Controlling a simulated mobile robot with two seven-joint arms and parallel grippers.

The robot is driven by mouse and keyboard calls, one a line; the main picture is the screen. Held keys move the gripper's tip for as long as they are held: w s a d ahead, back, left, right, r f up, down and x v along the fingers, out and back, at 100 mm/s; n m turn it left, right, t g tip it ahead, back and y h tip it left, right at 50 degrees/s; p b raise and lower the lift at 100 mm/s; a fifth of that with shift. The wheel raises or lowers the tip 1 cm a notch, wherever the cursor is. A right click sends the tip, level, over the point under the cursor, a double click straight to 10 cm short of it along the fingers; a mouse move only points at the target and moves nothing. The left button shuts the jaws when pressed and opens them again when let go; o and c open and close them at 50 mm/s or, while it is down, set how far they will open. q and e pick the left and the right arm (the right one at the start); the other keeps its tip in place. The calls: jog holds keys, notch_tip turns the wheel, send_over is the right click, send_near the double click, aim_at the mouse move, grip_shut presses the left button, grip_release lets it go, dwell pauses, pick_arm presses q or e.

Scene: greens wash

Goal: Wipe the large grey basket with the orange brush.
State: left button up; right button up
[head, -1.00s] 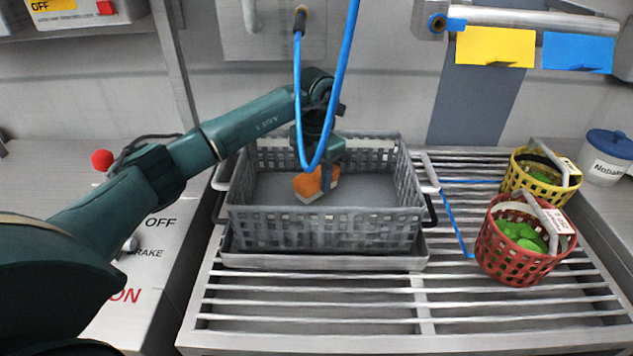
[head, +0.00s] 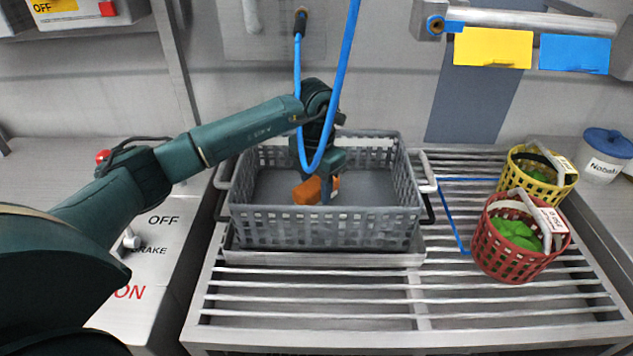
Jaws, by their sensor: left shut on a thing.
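The large grey basket (head: 325,225) stands on a shallow metal tray on the slatted rack, and its inside looks empty apart from the brush. The orange brush (head: 305,191) is inside the basket, near its middle. My left gripper (head: 327,188) reaches down into the basket from above and is shut on the brush. The basket's front wall and the fingers partly hide the brush's lower side, so I cannot tell whether it touches the basket floor. My right gripper is not in view.
A blue hose (head: 352,65) hangs in a loop in front of my left wrist. A red basket (head: 487,250) and a yellow basket (head: 569,186) with greens stand at the right of the rack (head: 300,315). A blue-lidded tub (head: 604,157) stands far right. The rack's front is clear.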

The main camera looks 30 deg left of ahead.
aim_at(316, 182)
pick_arm(q)
jog(key=shift+r+p, duration=2.1)
jog(key=shift+r, duration=0.75)
jog(key=shift+r+p, duration=1)
jog(key=shift+r, duration=0.55)
